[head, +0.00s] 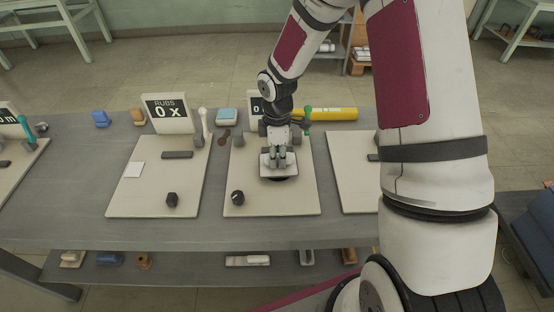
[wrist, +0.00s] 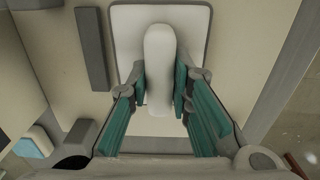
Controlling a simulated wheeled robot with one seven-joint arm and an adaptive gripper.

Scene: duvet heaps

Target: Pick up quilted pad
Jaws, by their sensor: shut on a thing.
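The pad is a pale square block with a darker edge and a rounded white handle; no quilting can be made out. In the head view the pad (head: 267,168) is under my gripper (head: 279,158), over the middle board. In the wrist view my gripper (wrist: 159,88) has its teal fingers closed on both sides of the handle (wrist: 159,45), with the pad's plate (wrist: 128,28) beyond it. A dark patch shows under the pad's front edge; whether the pad is clear of the board is hard to tell.
The middle board (head: 300,203) carries a black knob (head: 238,198). The left board (head: 122,206) holds a white square, a dark bar and a sign. The table front (head: 200,232) is clear.

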